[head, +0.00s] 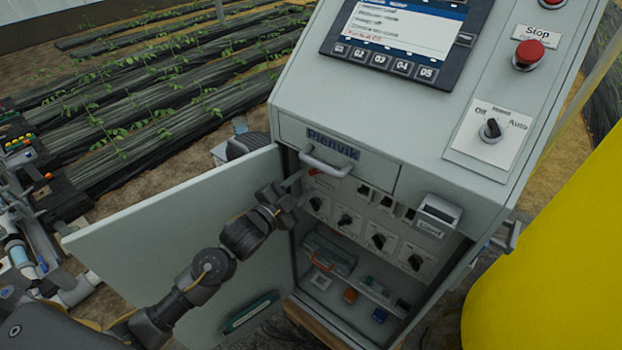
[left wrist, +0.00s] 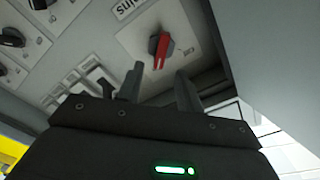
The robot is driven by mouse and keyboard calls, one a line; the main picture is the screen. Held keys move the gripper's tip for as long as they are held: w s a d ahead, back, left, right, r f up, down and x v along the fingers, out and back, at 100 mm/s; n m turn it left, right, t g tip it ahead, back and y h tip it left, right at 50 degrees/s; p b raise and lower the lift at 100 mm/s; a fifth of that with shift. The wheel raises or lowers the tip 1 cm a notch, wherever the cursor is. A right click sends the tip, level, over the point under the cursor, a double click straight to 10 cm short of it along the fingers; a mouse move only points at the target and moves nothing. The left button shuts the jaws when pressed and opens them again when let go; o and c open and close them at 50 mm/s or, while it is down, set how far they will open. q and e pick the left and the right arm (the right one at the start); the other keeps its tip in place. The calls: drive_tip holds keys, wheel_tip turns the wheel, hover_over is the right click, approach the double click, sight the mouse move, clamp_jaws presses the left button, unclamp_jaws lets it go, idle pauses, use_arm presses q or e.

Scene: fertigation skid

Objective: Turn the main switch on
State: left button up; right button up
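The main switch is a red rotary handle on a light plate, seen in the left wrist view (left wrist: 161,50) beside a label of which "ins" shows, upside down. In the head view only a small red part of the switch (head: 314,172) shows at the upper left inside the open cabinet. Its position marks are too small to read. My left gripper (head: 296,191) is at the cabinet opening, close to the switch. In the left wrist view its fingers (left wrist: 158,88) are apart with nothing between them, just short of the handle. My right gripper is not in view.
The cabinet door (head: 180,225) stands open to the left, behind my left arm. A drawer handle (head: 326,163) sits just above the opening. Several black rotary switches (head: 345,220) are to the right inside. A yellow tank (head: 560,255) stands at the right.

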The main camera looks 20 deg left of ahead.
use_arm(q)
drive_tip(key=v, duration=0.5)
drive_tip(key=shift+s+b, duration=0.1)
drive_tip(key=shift+b, duration=0.3)
